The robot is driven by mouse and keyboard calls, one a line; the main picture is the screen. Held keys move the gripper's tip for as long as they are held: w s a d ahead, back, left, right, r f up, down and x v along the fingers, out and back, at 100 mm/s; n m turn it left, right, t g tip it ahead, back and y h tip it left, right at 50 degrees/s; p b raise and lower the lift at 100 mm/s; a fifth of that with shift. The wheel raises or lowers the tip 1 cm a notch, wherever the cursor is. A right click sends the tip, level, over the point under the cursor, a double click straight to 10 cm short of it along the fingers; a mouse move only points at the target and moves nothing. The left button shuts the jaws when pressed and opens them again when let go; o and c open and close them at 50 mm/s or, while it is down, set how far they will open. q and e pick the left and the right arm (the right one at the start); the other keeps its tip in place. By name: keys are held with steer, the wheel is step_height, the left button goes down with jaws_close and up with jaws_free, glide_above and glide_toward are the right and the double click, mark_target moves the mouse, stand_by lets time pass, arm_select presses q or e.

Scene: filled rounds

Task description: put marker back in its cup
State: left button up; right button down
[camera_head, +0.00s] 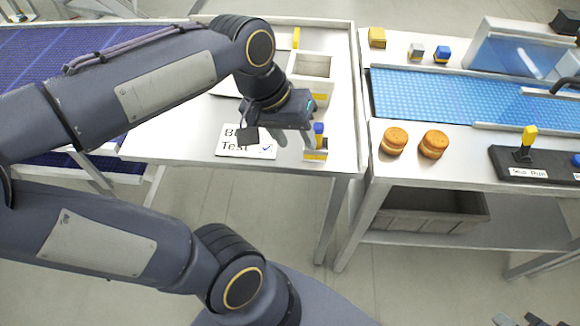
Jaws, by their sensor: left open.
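A blue-topped marker (318,129) stands upright at a small pale cup (316,155) with a yellow band, near the front right corner of the left table. Its lower part is hidden, seemingly inside the cup. My left gripper (295,139) is open above the table, just left of the marker. One finger is very close to the marker; I cannot tell whether they touch. No object shows between the fingers.
A white card (262,152) with "Test" and a check mark lies left of the cup. A pale open box (312,66) stands behind it. The right table holds two round filled biscuits (395,141), a blue belt (440,95) and a black panel with a yellow lever (528,138).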

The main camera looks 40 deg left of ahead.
arm_select(q)
steer(key=s+d+f+m+t+h, duration=0.1)
steer(key=s+d+f+t, duration=0.1)
steer(key=s+f, duration=0.3)
steer(key=shift+s+d+m+t, duration=0.3)
steer(key=shift+s+d+m, duration=0.1)
steer(key=shift+s+d, duration=0.25)
stand_by(0.6)
